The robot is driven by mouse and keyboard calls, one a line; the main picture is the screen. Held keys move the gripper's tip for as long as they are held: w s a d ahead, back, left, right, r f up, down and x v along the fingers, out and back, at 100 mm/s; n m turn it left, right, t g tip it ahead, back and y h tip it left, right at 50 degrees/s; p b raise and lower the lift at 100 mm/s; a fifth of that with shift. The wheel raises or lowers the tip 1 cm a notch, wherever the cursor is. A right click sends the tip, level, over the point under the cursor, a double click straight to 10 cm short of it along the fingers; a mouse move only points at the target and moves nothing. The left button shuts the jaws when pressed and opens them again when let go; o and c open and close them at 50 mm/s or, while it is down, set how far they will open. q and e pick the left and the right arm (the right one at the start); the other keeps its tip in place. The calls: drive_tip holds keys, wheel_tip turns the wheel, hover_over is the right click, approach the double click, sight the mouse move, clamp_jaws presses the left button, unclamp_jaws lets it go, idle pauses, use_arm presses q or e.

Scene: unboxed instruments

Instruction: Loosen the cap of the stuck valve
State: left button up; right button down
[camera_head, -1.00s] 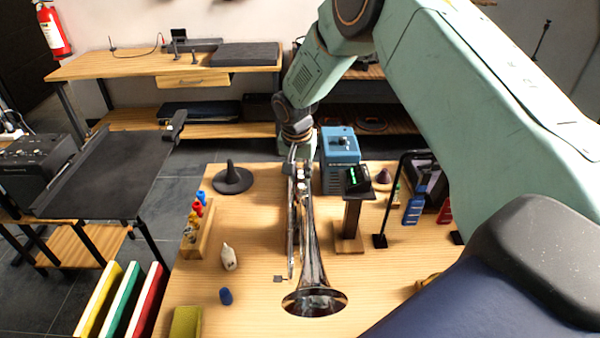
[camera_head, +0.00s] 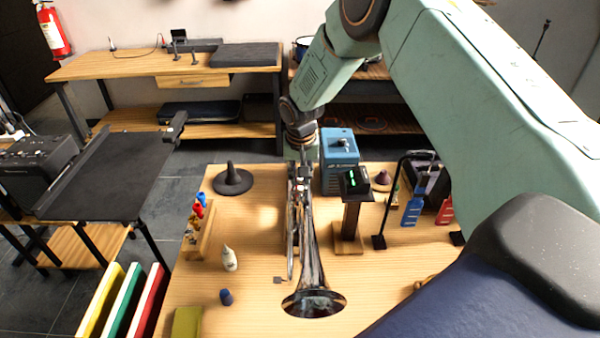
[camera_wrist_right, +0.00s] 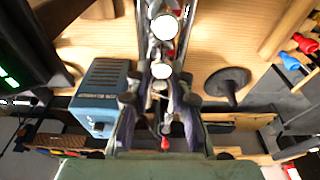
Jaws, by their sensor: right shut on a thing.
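A silver trumpet (camera_head: 309,255) stands on the wooden bench with its flared bell toward me and its valves at the far end. My right gripper (camera_head: 301,176) comes down from above onto the far end of the valve row. In the right wrist view, two bright round valve caps (camera_wrist_right: 164,27) (camera_wrist_right: 161,71) show in a line. A smaller one (camera_wrist_right: 160,86) lies between the fingers of the gripper (camera_wrist_right: 160,100). The gripper is shut on a valve cap; the fingers hide part of the contact. My left gripper is out of view.
A blue box (camera_head: 340,160) and a small display on a wooden post (camera_head: 351,218) stand close right of the trumpet.

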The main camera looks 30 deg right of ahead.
drive_tip(key=shift+n, duration=0.5)
drive_tip(key=shift+w+n+y, duration=0.1)
drive_tip(key=shift+n+y, duration=0.2)
drive_tip(key=shift+n, duration=0.8)
drive_tip(key=shift+n+b, duration=0.8)
drive_tip(key=shift+n, duration=0.4)
drive_tip(key=shift+n+y, duration=0.3)
drive_tip(key=shift+n, duration=0.1)
drive_tip(key=c, duration=1.6)
unclamp_jaws()
drive_tip(key=shift+o, duration=0.9)
drive_tip(key=shift+a, duration=0.25)
drive_tip(key=shift+d, duration=0.3)
